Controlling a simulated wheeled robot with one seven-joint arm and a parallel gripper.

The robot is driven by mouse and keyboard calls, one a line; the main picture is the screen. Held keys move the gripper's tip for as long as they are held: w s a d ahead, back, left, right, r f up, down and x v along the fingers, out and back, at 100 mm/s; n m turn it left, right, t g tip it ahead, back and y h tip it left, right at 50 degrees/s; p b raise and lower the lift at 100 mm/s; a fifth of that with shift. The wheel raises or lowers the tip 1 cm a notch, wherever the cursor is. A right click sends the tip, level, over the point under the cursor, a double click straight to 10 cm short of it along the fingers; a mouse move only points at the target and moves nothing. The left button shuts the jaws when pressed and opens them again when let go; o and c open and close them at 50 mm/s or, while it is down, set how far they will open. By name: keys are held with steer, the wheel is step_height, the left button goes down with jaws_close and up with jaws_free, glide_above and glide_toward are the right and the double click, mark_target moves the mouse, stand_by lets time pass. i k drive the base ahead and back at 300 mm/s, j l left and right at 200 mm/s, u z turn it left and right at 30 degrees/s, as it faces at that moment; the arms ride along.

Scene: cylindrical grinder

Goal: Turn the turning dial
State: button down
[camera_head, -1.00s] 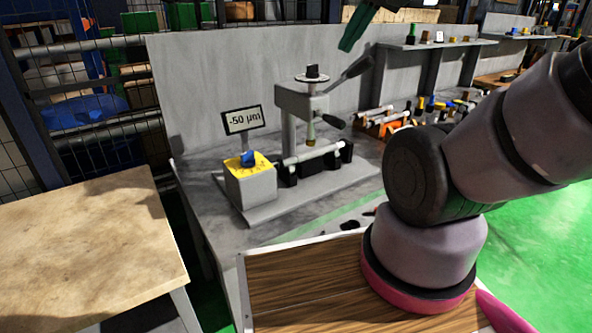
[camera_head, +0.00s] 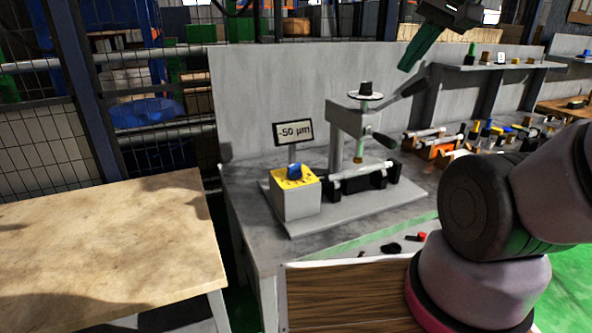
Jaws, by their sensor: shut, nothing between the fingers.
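The blue turning dial (camera_head: 294,171) sits on the yellow scaled top of a grey box (camera_head: 296,202) on the workbench. A small display (camera_head: 293,132) behind it reads -50 µm. The grinder (camera_head: 345,125) stands to the right of the box, with a black knob on a silver disc on top and a lever at its right. My gripper (camera_head: 404,68) shows at the top edge, pointing down and left, with green fingers together and empty. In the picture it is above and to the right of the dial, clearly apart from it. Much of my arm is out of frame.
A wooden-topped table (camera_head: 110,245) stands at the left, with a gap before the workbench (camera_head: 245,212). A grey panel (camera_head: 265,100) rises behind the grinder. A shelf (camera_head: 500,66) and several small parts are at the right. My arm covers the lower right.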

mark_target(294, 172)
steer(key=i+l+u, duration=0.2)
steer(key=l, duration=0.15)
steer(key=i+l+u, duration=0.2)
steer(key=l, duration=0.15)
steer(key=i+l+u, duration=0.1)
steer(key=l+u, duration=0.15)
steer(key=l, duration=0.15)
